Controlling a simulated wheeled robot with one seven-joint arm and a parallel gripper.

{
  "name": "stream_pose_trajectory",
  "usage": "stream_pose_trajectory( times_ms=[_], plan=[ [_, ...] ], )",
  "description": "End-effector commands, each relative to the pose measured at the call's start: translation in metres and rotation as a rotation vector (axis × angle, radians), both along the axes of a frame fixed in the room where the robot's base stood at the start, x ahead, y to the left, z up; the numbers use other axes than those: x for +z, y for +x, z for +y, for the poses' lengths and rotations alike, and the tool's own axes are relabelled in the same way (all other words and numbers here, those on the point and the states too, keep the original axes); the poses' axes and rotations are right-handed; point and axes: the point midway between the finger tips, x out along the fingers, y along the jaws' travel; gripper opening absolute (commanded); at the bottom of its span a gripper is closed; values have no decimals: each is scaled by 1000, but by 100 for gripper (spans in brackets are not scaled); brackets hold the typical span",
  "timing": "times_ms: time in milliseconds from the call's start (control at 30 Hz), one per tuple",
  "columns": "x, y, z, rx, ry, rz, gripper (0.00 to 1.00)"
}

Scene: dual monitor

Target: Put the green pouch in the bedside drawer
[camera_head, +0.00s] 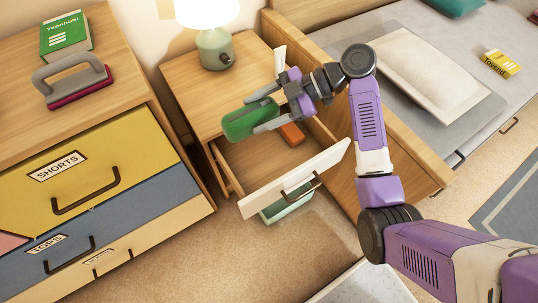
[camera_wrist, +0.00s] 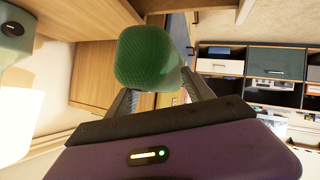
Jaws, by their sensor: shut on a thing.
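The green pouch (camera_head: 250,121) is held between the fingers of my gripper (camera_head: 262,114), which is shut on it. In the head view the pouch is in the air above the left part of the open bedside drawer (camera_head: 246,170). The pouch also fills the upper middle of the wrist view (camera_wrist: 148,56), with a finger of my gripper (camera_wrist: 158,90) on each side. The drawer is pulled out from the bedside table (camera_head: 190,85), with its white front facing the lower right. An orange box-like item (camera_head: 291,134) lies inside the drawer, near its back right.
A lit lamp (camera_head: 215,48) stands on the bedside table. The wooden bed side (camera_head: 345,120) is close to the right of the drawer. A dresser with yellow and blue drawers (camera_head: 105,165) stands at left. A pale green bin-like thing (camera_head: 287,208) shows below the drawer front.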

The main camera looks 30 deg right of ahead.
Motion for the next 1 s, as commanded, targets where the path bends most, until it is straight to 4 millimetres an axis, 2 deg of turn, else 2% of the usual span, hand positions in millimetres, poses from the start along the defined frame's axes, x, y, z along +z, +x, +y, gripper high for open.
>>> stream_pose_trajectory(
  times_ms=[33, 200, 500, 833, 1000],
  plan=[
    [-16, -1, 0, 0, 2, 5, 14],
    [-58, -1, 0, -1, 4, 6, 14],
    [-124, 0, 0, -1, 1, 2, 14],
    [-149, 0, 0, 0, 0, 1, 13],
    [-174, 0, 0, -2, 1, 3, 13]
  ],
)
